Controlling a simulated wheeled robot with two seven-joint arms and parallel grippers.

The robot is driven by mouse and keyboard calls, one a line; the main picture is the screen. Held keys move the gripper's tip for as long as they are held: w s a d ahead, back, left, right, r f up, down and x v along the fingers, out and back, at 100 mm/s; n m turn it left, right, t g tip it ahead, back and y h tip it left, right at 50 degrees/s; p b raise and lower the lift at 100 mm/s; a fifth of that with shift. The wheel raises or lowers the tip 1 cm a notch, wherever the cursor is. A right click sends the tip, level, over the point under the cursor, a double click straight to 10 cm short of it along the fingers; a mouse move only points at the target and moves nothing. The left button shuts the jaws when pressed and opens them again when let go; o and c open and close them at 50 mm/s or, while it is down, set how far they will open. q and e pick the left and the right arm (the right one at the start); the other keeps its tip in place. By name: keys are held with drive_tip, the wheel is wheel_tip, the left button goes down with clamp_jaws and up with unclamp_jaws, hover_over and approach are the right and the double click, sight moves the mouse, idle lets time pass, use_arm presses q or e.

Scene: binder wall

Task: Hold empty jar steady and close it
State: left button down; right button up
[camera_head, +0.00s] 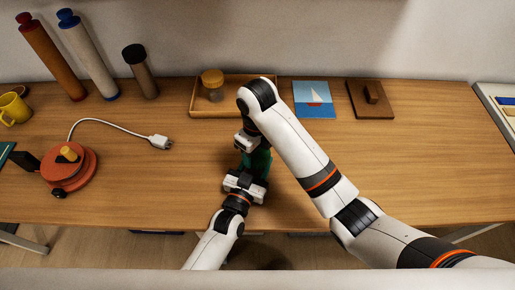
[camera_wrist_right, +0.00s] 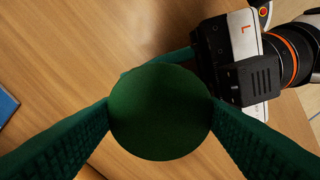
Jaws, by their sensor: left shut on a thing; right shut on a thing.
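A round dark green lid (camera_wrist_right: 160,112) fills the middle of the right wrist view. My right gripper (camera_wrist_right: 160,120) has its green fingers on both sides of it and is shut on it from above. The jar is hidden under the lid; in the head view I cannot separate it from the green fingers. My left gripper (camera_head: 250,172) reaches in low from the front. It also shows in the right wrist view (camera_wrist_right: 155,72), its fingers passing below the lid around what is hidden there. I cannot tell whether the lid is seated on the jar.
A wooden tray (camera_head: 200,112) behind my grippers holds a small jar with a tan lid (camera_head: 212,80). A sailboat picture (camera_head: 314,98) and a brown board (camera_head: 370,100) lie to its right. A red round device (camera_head: 70,170) and a white plug (camera_head: 160,142) are left.

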drive_tip(key=shift+m, duration=0.3)
drive_tip(key=shift+d, duration=0.1)
drive_tip(key=o, duration=1)
drive_tip(key=shift+c, duration=0.2)
drive_tip(key=shift+c, duration=0.4)
